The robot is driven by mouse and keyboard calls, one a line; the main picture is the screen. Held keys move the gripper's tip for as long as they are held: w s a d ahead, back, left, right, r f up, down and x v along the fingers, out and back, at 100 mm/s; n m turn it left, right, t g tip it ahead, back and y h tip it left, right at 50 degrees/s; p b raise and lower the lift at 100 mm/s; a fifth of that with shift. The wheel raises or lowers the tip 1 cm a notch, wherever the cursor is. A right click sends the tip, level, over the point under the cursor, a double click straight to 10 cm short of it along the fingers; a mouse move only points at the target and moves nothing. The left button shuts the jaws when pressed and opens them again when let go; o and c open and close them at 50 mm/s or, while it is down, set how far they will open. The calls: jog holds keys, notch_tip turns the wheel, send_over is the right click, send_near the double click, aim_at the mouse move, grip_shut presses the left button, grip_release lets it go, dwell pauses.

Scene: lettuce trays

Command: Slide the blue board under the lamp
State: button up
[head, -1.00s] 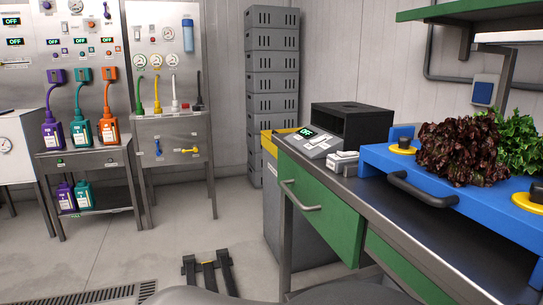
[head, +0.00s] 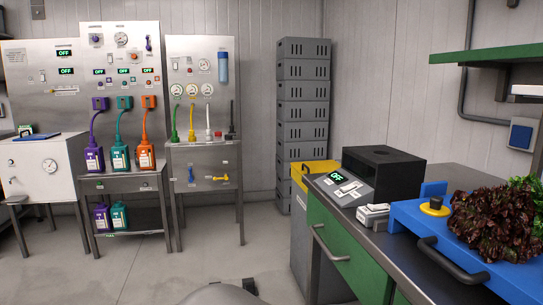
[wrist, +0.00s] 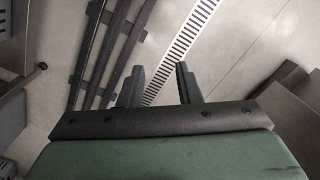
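The blue board (head: 409,216) lies on the dark bench top at the right edge of the head view, cut off by the frame. It has a dark bar handle (head: 452,262) on its front side and a yellow knob with a black top (head: 434,206). Red-brown lettuce (head: 495,226) and some green leaves rest on it. A pale strip (head: 527,90) below the green shelf, above the board, may be the lamp; I cannot tell. My gripper (wrist: 160,70) shows only in the wrist view. Its two dark fingers are apart with nothing between them, above the floor and away from the board.
The bench (head: 398,258) has green drawers with a handle, a control box marked OFF (head: 339,188) and a black box (head: 384,174). Grey crates (head: 303,120) are stacked at the wall. Panels with bottles stand left. Open floor lies between. A floor grate (wrist: 182,45) shows below my gripper.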

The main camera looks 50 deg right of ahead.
jog(key=s+d+r+m+p, duration=0.2)
jog(key=d+r+p, duration=0.8)
jog(key=r, duration=0.3)
jog(key=m+p, duration=0.5)
jog(key=p, duration=2.6)
send_near(441, 257)
jog(key=shift+w+a+f, duration=0.15)
jog(key=shift+w+f, duration=0.05)
jog(key=shift+f, duration=0.1)
jog(key=shift+s, duration=0.35)
jog(key=shift+s+f, duration=0.1)
jog(key=shift+f, duration=0.15)
notch_tip(441, 257, down, 9)
jog(key=b, duration=0.6)
jog(key=shift+f, duration=0.35)
jog(key=shift+c, duration=0.3)
jog(key=shift+r, duration=0.25)
grip_shut()
jog(key=shift+f, duration=0.25)
jog(key=s+d, duration=0.6)
jog(key=d, duration=0.1)
jog(key=s+d, duration=0.7)
jog(key=d, duration=0.1)
jog(key=s+d, duration=0.6)
jog(key=d, duration=0.1)
jog(key=shift+s+d, duration=0.25)
jog(key=shift+s, duration=0.05)
